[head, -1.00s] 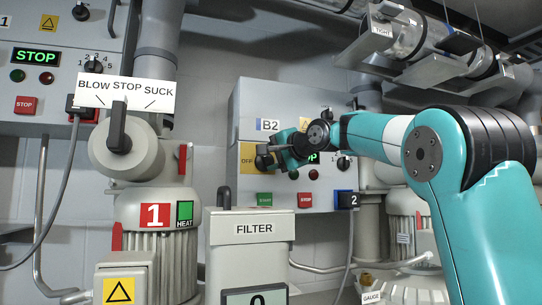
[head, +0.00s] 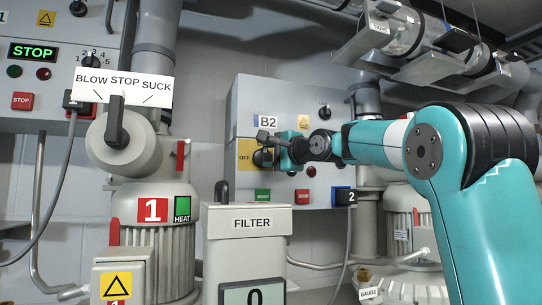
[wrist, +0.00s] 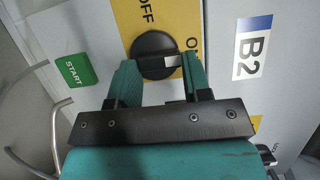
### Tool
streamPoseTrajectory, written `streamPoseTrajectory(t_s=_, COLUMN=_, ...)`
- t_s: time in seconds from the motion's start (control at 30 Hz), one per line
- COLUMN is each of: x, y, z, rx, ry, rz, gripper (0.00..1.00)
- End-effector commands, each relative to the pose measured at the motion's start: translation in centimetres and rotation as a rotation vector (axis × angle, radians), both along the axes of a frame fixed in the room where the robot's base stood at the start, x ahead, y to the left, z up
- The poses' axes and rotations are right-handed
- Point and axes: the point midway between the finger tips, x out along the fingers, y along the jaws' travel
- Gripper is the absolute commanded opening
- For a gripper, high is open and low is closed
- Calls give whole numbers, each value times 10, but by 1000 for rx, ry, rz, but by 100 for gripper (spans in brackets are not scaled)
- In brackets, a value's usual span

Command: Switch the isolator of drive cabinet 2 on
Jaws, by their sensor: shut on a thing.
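Drive cabinet 2 is the grey box (head: 243,110) labelled B2 in the head view. Its isolator is a black rotary knob (wrist: 153,54) on a yellow plate (wrist: 128,18) marked OFF and ON. In the wrist view the white mark on the knob points right, towards the partly covered ON lettering. The knob also shows in the head view (head: 262,158), beside the gripper. My gripper (wrist: 160,75) is shut on the knob, with one teal finger at each side. The fingers and the gripper body hide part of the plate.
A green START button (wrist: 75,70) is left of my gripper in the wrist view. A red STOP button (head: 303,196) and plug 2 (head: 343,197) are low on the cabinet. The filter housing (head: 250,235) stands in front, below my arm.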

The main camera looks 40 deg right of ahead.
Motion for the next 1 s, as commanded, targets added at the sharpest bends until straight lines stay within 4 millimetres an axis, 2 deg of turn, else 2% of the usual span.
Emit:
streamPoseTrajectory(t_s=0.17, x=0, y=-1, z=1, rx=1, ry=-4, rz=-4, gripper=21)
streamPoseTrajectory(t_s=0.2, x=0, y=-1, z=1, rx=1, ry=-4, rz=-4, gripper=47)
streamPoseTrajectory(t_s=0.3, x=0, y=-1, z=1, rx=1, ry=-3, rz=-4, gripper=70)
streamPoseTrajectory(t_s=0.67, x=-5, y=-1, z=0, rx=-1, ry=-2, rz=-2, gripper=70)
streamPoseTrajectory(t_s=0.77, x=-18, y=-3, z=-2, rx=-1, ry=-3, rz=-5, gripper=70)
streamPoseTrajectory(t_s=1.0, x=-75, y=-11, z=-4, rx=-3, ry=-5, rz=-9, gripper=70)
